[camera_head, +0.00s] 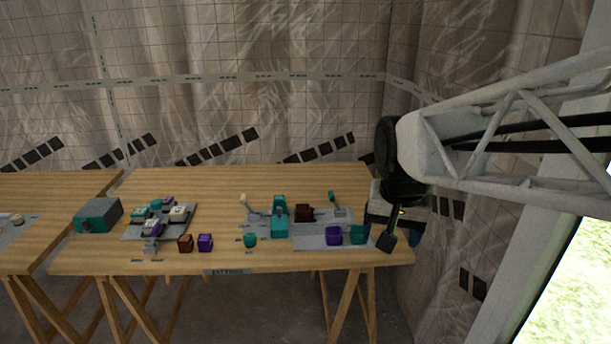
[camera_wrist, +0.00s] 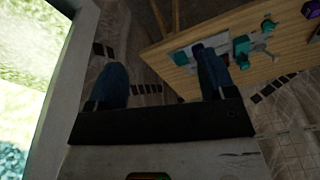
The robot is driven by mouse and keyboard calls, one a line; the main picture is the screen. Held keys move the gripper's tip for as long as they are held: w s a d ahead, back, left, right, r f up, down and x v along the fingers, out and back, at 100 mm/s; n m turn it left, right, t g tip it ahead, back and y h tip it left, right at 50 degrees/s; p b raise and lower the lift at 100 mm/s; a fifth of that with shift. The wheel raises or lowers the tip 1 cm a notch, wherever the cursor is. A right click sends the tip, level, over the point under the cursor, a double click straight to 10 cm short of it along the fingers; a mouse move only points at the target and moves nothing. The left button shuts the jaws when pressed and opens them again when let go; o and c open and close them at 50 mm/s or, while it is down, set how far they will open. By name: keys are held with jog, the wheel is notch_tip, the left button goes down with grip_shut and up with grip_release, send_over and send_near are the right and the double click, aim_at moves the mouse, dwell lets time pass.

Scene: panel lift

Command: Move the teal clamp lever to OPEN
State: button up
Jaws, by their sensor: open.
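A lever with a teal tip (camera_head: 334,196) stands at the right rear of the grey panel (camera_head: 310,243) on the table; its stem slants. I cannot read any OPEN mark. A second lever with a pale tip (camera_head: 243,199) stands at the panel's left, beside an upright teal block (camera_head: 280,204). My gripper (camera_head: 396,226) is open and empty by the table's right end, to the right of the teal-tipped lever and apart from it. In the wrist view the two fingers of my gripper (camera_wrist: 160,78) are wide apart, with teal parts (camera_wrist: 241,47) beyond the right finger.
A brown block (camera_head: 303,212) is on the panel. Purple (camera_head: 333,235) and teal (camera_head: 359,234) cups stand near its front right. A tray of small blocks (camera_head: 160,218) and a teal box (camera_head: 98,214) lie left. Bare table (camera_head: 215,222) lies between tray and panel.

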jog(key=w+m, duration=0.4)
jog(key=w, duration=1.2)
jog(key=m+g, duration=0.2)
jog(key=m, duration=0.8)
send_over(333, 199)
jog(key=w, duration=0.2)
jog(key=f, duration=2.1)
jog(key=shift+d+f, duration=0.1)
jog(key=shift+d, duration=0.1)
jog(key=shift+w+f+m, duration=0.2)
jog(key=shift+f+m, duration=0.1)
jog(key=shift+f, duration=0.1)
jog(key=shift+f, duration=3.8)
